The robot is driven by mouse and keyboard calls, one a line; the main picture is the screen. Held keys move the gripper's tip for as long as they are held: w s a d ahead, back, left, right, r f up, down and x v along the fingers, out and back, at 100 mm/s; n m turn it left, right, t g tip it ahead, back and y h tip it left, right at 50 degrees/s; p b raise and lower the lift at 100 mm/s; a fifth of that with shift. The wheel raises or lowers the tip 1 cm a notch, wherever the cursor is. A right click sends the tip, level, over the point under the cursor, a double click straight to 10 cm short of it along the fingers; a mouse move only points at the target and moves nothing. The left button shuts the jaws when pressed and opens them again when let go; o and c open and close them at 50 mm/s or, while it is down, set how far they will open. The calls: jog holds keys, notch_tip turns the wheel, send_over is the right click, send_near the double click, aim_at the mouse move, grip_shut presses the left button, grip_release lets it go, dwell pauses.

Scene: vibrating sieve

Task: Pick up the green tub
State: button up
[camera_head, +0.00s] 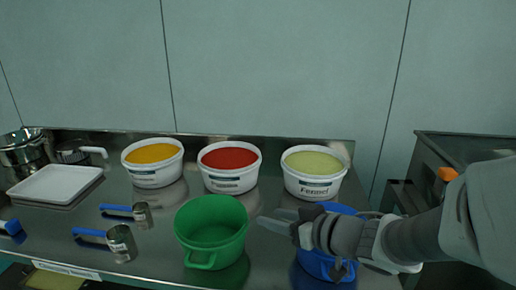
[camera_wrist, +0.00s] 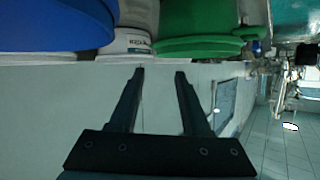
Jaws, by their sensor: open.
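The green tub (camera_head: 212,232) stands upright and empty on the steel table, with its handle facing the front edge. Its green rim and side also show at the top of the wrist view (camera_wrist: 198,44). My gripper (camera_head: 268,222) is just right of the green tub, its fingers pointing left toward it, apart from it as far as I can tell. In the wrist view the two fingers (camera_wrist: 160,72) are spread with nothing between them. A blue tub (camera_head: 322,262) stands to the right, partly hidden behind my gripper and arm.
White tubs of yellow (camera_head: 153,176), red (camera_head: 230,180) and pale green powder, labelled Fennel (camera_head: 314,187), stand along the back. Two blue-handled metal cups (camera_head: 121,242) lie to the left. A white tray (camera_head: 57,184) and metal bowls (camera_head: 22,150) are at far left.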

jog(key=shift+w+a+p, duration=0.75)
jog(key=shift+w+p, duration=0.05)
jog(key=shift+p, duration=0.7)
jog(key=b, duration=0.4)
send_near(233, 205)
jog(key=x, duration=0.3)
jog(key=b+x, duration=0.2)
jog(key=x, duration=0.2)
jog(key=shift+f, duration=0.15)
jog(key=shift+w+a, duration=0.25)
jog(key=shift+a, duration=0.1)
grip_shut()
